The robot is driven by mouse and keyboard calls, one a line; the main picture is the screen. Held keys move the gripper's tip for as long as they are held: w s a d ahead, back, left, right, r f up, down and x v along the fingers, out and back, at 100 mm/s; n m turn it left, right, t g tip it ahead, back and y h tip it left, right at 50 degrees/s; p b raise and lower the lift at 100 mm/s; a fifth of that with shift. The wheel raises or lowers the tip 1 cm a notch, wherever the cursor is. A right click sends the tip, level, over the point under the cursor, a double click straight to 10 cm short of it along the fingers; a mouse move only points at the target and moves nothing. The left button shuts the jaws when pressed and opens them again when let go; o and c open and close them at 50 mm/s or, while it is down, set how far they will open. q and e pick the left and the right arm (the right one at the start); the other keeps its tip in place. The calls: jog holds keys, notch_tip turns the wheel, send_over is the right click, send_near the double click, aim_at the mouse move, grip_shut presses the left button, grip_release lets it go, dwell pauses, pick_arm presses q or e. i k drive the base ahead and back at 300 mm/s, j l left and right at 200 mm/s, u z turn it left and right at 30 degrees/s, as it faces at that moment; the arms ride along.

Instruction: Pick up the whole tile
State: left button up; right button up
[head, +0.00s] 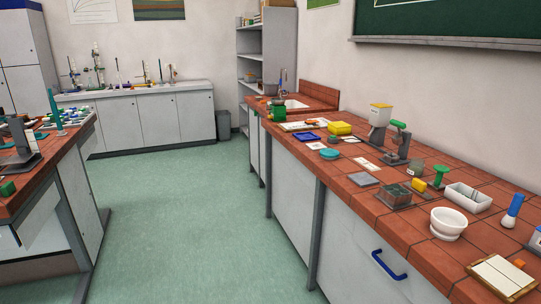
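Neither of my grippers is in the head view. A flat grey square piece (363,179) lies on the red tiled bench (335,182) at the right, close to its front edge. It looks like a single unbroken tile, but I cannot tell for sure that it is the whole tile. A wooden board with pale panels (503,275) lies at the near right of the bench, with a dark line between the panels. The bench top itself is made of red square tiles.
A blue handle (389,265) sticks out from the bench front. The green floor (195,215) is clear.

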aim_at(313, 147)
jog(key=i+j+z, duration=0.1)
jog(key=i+z, duration=0.15)
jog(key=i, duration=0.25)
jog(key=i+j+z, duration=0.25)
jog(key=i, duration=0.3)
jog(key=i+j+z, duration=0.2)
jog(key=i, duration=0.3)
